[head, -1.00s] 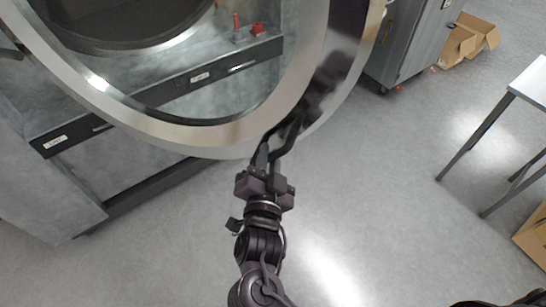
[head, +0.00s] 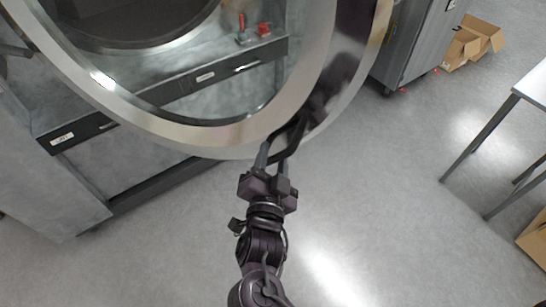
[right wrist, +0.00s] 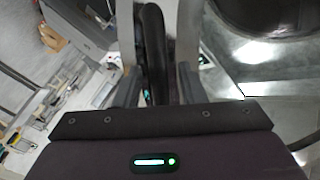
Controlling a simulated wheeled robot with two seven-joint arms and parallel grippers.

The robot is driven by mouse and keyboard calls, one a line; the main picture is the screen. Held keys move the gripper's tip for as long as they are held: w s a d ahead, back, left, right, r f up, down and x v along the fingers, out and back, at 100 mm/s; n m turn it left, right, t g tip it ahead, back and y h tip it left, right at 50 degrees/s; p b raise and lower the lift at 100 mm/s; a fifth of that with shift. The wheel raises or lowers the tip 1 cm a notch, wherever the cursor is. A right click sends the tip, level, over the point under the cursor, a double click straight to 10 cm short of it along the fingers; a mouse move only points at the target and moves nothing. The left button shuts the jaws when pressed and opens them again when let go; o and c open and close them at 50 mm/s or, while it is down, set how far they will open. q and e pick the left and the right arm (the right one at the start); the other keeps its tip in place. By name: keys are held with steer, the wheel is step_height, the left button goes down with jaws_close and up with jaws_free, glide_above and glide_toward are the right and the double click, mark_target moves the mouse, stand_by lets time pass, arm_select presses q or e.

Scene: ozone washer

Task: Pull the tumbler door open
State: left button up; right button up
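The tumbler door (head: 225,135) is a big round metal ring with a see-through middle. It stands swung out from the grey washer (head: 70,185), whose dark round opening (head: 130,15) shows behind it. A black handle (head: 294,138) sits on the door's lower edge. My right gripper (head: 273,155) is at this handle. In the right wrist view the handle (right wrist: 154,50) passes between the two fingers, close to the left one, with a gap on the right, so the fingers look parted around it. My left gripper is not in view.
A grey cabinet on wheels (head: 412,50) stands behind the door on the right. Cardboard boxes (head: 462,45) lie beyond it, and a white-topped table (head: 530,85) stands at the right edge. The floor (head: 370,190) between my right arm and the table is clear.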

steer(key=s+a+p, duration=0.1)
steer(key=s, duration=0.6)
steer(key=shift+s+a+p, duration=0.15)
steer(key=shift+s+p, duration=0.2)
steer(key=shift+p, duration=0.05)
steer(key=shift+c, duration=0.2)
